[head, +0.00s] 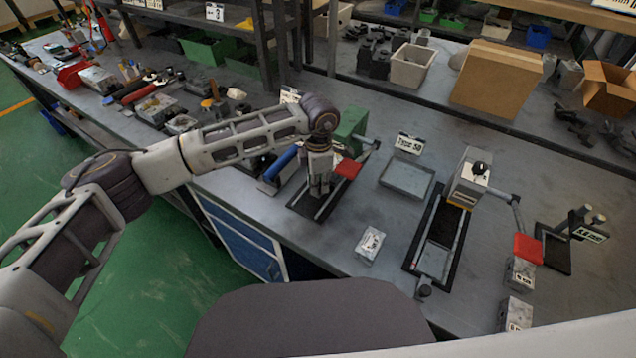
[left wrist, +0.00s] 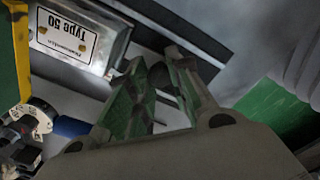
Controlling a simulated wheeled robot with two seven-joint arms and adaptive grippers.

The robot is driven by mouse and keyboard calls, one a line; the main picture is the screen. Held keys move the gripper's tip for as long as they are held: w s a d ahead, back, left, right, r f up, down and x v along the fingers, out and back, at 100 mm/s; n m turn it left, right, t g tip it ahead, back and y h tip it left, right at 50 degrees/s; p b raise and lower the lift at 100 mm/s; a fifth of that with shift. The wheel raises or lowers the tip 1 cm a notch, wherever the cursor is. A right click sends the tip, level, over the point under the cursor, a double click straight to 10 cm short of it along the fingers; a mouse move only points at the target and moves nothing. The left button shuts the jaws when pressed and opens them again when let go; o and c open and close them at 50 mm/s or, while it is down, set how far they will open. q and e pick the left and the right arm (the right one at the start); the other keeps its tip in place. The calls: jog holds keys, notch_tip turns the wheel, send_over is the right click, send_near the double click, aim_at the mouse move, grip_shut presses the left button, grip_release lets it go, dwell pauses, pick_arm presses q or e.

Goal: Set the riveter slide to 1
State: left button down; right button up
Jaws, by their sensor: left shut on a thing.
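The riveter with a green body (head: 350,125) and a red-ended lever (head: 347,168) stands on the bench at the centre of the head view. Its dark rail base (head: 303,206) lies below my left gripper (head: 319,188), which points down over it. In the left wrist view, the gripper's green-padded fingers (left wrist: 166,72) close around a small dark knob (left wrist: 159,76), apparently the slide's; the fingers hide most of it. A metal block with a "Type 50" label (left wrist: 82,36) lies beside the fingers. A white numbered dial (left wrist: 38,114) shows at the left; its setting is unreadable. My right gripper is not in view.
A second machine (head: 470,176) with rails and a red-ended lever (head: 528,248) stands to the right. A shallow tray (head: 432,190) lies between the machines. A loose metal block (head: 369,245) sits near the front. Tools and bins crowd the left and back.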

pick_arm(q)
jog(key=c, duration=1.3)
grip_release()
jog(key=shift+w, duration=0.1)
jog(key=shift+o, duration=0.2)
jog(key=shift+r, duration=0.15)
notch_tip(320, 180, up, 12)
